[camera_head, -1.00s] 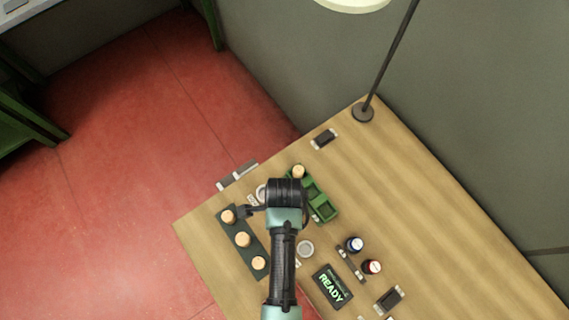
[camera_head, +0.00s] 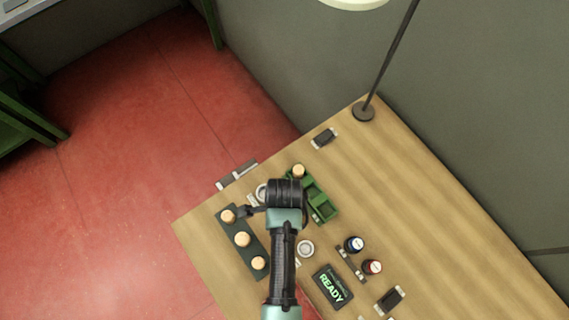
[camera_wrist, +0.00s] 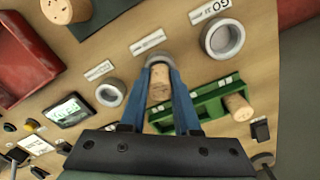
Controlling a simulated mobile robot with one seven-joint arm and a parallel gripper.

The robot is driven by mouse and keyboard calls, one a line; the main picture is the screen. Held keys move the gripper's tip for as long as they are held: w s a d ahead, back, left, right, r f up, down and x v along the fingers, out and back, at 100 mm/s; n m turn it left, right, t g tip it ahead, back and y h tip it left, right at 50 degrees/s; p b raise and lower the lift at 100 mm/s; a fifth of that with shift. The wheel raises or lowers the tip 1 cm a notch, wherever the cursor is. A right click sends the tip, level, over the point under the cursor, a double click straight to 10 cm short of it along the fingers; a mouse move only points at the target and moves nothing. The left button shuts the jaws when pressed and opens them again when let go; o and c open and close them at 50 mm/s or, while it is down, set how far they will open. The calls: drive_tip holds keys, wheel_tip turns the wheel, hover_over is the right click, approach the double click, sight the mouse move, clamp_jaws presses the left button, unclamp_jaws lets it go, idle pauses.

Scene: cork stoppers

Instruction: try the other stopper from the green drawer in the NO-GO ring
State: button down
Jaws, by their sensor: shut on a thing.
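My gripper (camera_wrist: 160,82) points down with its blue fingers shut on a cork stopper (camera_wrist: 160,86) in the wrist view. Just beyond the fingertips is a grey ring (camera_wrist: 160,59), partly hidden by the fingers and stopper. I cannot tell whether the stopper touches it. The green drawer tray (camera_wrist: 212,97) lies to the right, with one stopper (camera_wrist: 238,107) standing in its end compartment. It also shows in the head view as a green tray (camera_head: 324,212) with its stopper (camera_head: 298,171). There my wrist hides the fingers and held stopper.
A larger ring (camera_wrist: 222,38) beside a GO label (camera_wrist: 209,10) and another ring (camera_wrist: 110,92) flank the middle one. A dark rack (camera_head: 250,251) holds three stoppers. A READY display (camera_head: 333,287), blue-topped (camera_head: 354,244) and red-topped (camera_head: 372,267) items stand right. The table's far right is clear.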

drive_tip(key=shift+f, duration=0.1)
drive_tip(key=c, duration=0.6)
unclamp_jaws()
drive_tip(key=shift+o, duration=0.2)
wheel_tip(320, 180, up, 13)
drive_tip(key=b, duration=0.1)
idle(0.8)
